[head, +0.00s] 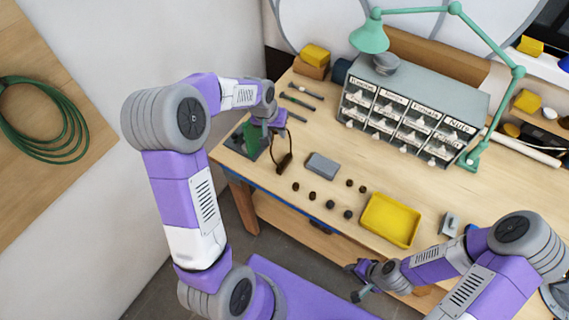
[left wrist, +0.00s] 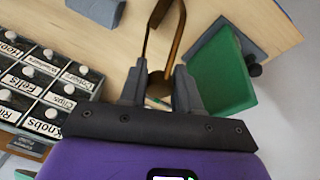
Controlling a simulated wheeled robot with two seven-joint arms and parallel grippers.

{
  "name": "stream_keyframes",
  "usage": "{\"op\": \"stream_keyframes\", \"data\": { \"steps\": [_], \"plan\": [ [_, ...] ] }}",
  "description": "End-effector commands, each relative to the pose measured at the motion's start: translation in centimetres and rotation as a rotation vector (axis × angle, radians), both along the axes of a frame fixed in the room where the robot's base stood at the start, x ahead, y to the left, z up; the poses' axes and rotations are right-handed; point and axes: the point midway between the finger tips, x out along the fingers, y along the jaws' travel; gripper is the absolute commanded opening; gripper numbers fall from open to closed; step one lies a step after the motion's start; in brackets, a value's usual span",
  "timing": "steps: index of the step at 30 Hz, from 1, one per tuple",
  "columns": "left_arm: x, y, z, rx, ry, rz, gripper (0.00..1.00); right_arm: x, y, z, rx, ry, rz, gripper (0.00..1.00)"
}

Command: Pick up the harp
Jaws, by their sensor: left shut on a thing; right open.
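The harp (head: 284,150) is a thin dark bronze loop near the left end of the workbench, beside a green panel. In the left wrist view the harp (left wrist: 150,45) runs out from between the fingers, with a round brown part close to the fingertips. My left gripper (head: 273,126) is shut on the harp; it also shows in the left wrist view (left wrist: 158,84). Whether the harp touches the bench is hard to tell. My right gripper (head: 360,281) is open and empty in front of the bench's front edge.
The green panel (head: 246,140) stands close to my left gripper. A grey block (head: 322,165), several small dark knobs and a yellow tray (head: 391,220) lie to the right. A labelled drawer cabinet (head: 410,115) and green lamp (head: 369,38) stand behind. Tools lie at the back left.

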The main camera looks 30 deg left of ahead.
Motion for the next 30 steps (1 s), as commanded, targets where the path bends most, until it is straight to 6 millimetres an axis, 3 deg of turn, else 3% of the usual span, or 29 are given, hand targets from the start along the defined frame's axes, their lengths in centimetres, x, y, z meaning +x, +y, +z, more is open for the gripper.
{"op": "stream_keyframes", "data": {
  "steps": [30],
  "plan": [
    [0.12,0.08,0.62,0.001,-0.006,0.001,0.0,0.0,0.0,-0.01,0.0,0.0,0.0,0.43]
  ]
}}
